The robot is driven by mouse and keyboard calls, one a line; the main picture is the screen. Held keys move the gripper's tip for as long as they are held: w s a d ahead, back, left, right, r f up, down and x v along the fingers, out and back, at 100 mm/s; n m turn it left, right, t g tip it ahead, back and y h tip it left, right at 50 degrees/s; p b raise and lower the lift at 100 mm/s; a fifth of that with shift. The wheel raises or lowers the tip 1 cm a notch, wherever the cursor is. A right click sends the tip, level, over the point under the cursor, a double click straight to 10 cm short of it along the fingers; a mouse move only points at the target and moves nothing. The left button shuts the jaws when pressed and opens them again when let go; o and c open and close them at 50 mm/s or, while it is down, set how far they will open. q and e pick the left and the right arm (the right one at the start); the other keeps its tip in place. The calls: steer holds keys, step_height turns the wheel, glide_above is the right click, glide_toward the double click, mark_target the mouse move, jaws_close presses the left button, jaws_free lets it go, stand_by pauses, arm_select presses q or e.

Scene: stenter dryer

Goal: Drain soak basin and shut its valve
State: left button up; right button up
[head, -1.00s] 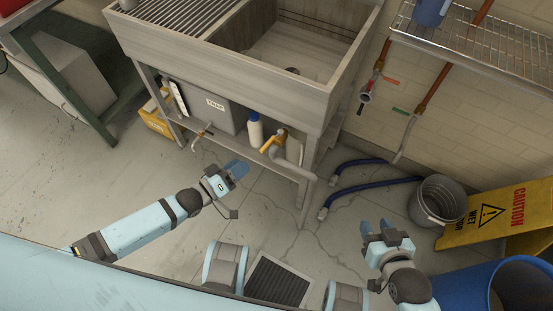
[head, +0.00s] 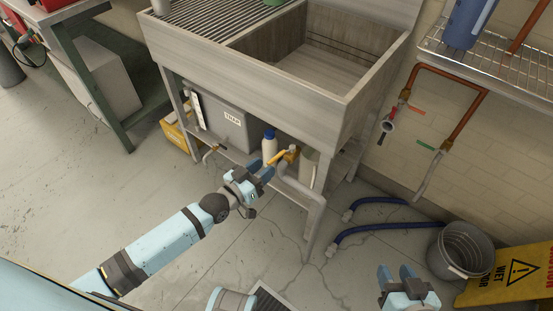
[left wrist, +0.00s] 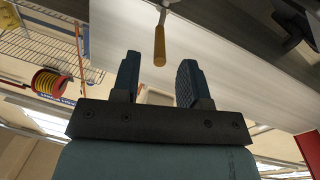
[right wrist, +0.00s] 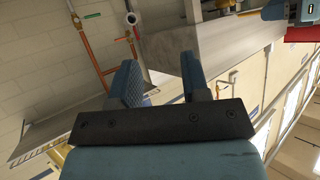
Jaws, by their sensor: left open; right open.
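The grey soak basin (head: 330,62) is in the upper middle of the head view; I cannot tell whether it holds water. Under it, a valve with a yellow-orange handle (head: 282,155) sits on a grey drain pipe (head: 302,190). My left gripper (head: 261,169) is open and empty, just left of the handle and below it in the picture. In the left wrist view the handle (left wrist: 160,46) shows between the fingers, beyond their tips, apart from them. My right gripper (head: 395,271) is open and empty, low at the right above the floor.
A TRAP box (head: 222,122), a small tap (head: 211,152) and a white bottle (head: 269,149) are under the basin. Blue hoses (head: 375,228), a grey bucket (head: 461,250) and a yellow caution sign (head: 515,275) are on the right.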

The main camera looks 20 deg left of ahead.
mark_target(283, 152)
arm_select(q)
steer(key=x, duration=0.5)
steer(key=shift+w+d+b, duration=0.2)
steer(key=shift+w+b, duration=0.15)
steer(key=shift+b, duration=0.05)
jaws_close()
